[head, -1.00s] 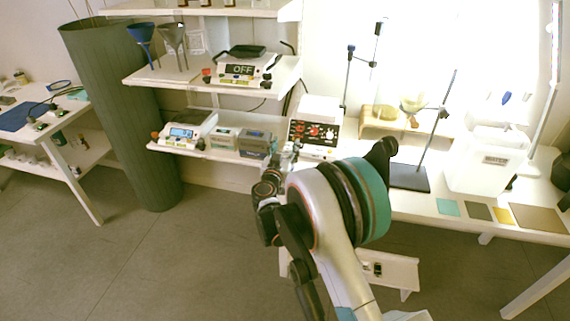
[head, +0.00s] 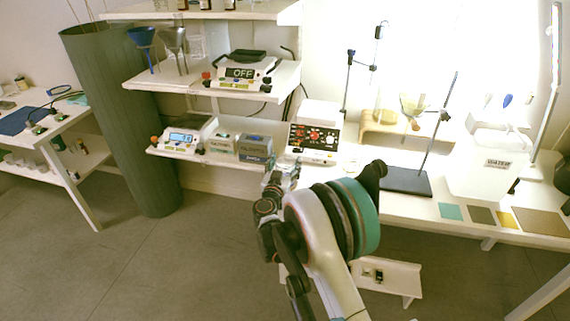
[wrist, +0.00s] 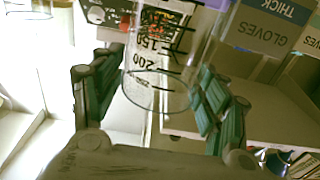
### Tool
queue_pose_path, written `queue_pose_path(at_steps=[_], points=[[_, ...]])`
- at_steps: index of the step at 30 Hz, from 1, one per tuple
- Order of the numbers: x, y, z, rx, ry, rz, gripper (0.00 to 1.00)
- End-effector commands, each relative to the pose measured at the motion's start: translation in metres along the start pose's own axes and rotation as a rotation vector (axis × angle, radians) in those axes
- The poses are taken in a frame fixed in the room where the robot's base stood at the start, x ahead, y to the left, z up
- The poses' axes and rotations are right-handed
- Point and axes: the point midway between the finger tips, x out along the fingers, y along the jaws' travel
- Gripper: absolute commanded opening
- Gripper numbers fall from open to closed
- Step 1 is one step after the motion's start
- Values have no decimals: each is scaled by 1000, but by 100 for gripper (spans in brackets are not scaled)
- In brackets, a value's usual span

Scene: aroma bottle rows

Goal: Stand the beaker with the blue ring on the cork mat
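A clear glass beaker (wrist: 165,65) with black 150 and 200 graduations fills the upper middle of the wrist view. My gripper (wrist: 160,75) has its green fingers on both sides of it and appears shut on it. No blue ring shows on the visible part. In the head view my gripper (head: 281,172) is in front of the bench, with a small, unclear glassy shape at its tip. The cork mat (head: 540,222) is the large brown square at the bench's right front edge, bare and far right of my gripper.
Teal (head: 451,211), dark grey (head: 481,215) and yellow (head: 506,219) squares lie left of the cork mat. A white water container (head: 487,175) stands behind them. A stand's dark base (head: 405,181) and a red-knobbed device (head: 313,143) are further left. Glove boxes (wrist: 265,30) are close by.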

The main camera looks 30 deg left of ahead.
Motion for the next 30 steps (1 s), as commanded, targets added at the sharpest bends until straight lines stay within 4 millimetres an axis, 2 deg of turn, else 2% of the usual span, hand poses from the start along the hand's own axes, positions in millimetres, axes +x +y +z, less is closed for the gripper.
queue_pose_path(at_steps=[11,14,17,24,30], points=[[0,0,-2,0,0,0,74],[-8,-1,-4,0,0,-1,74],[-23,-1,-5,0,0,-2,74],[-73,-1,-6,0,0,-2,74],[-106,-1,-4,0,0,-1,74]])
